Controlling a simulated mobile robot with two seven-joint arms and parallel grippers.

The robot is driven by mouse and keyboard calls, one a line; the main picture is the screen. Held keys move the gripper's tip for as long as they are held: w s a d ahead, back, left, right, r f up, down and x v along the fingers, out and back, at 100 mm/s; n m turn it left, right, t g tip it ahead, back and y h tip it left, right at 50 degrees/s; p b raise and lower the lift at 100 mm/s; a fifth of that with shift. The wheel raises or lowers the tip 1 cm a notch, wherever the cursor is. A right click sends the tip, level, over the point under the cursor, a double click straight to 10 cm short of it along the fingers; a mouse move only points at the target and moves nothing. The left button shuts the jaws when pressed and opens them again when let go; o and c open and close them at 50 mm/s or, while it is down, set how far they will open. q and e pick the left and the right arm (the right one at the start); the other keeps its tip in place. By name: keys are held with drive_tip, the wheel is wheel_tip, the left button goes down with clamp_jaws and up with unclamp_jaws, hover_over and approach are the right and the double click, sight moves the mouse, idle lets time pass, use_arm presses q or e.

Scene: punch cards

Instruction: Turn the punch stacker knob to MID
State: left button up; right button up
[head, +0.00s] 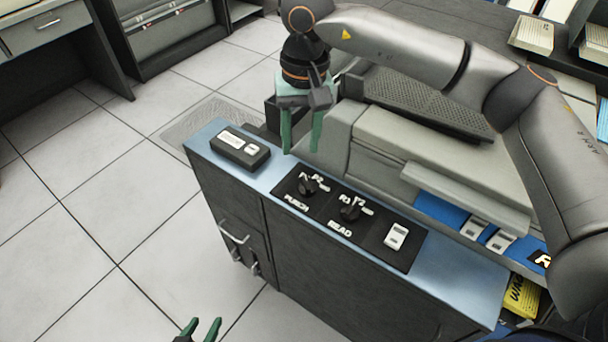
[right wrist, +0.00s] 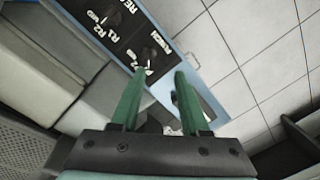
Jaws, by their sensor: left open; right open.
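The black punch stacker knob (head: 307,186) sits on a black panel above the PUNCH label, on the blue cabinet top. Small white position marks surround it; I cannot tell which one it points at. My right gripper (head: 302,152) hangs open with green fingers pointing down, above and just behind the knob, apart from it. In the right wrist view the open fingers (right wrist: 160,74) frame the panel edge, and the punch knob (right wrist: 141,60) shows near the left fingertip. My left gripper (head: 201,326) is open and empty, low over the floor at the bottom edge.
A similar READ knob (head: 350,209) stands to the right, then a white rocker switch (head: 396,236). A black box with white buttons (head: 240,148) lies left of the panel. The grey machine body (head: 430,150) rises behind. Open tiled floor (head: 110,200) lies left.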

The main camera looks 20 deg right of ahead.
sight(307, 182)
drive_tip(key=shift+h, duration=0.4)
drive_tip(key=f, duration=0.4)
drive_tip(key=d+f, duration=0.1)
drive_tip(key=f, duration=0.6)
drive_tip(key=shift+w+d+f+b, duration=0.25)
drive_tip(key=shift+w+f+b, duration=0.15)
drive_tip(key=shift+c, duration=0.2)
clamp_jaws()
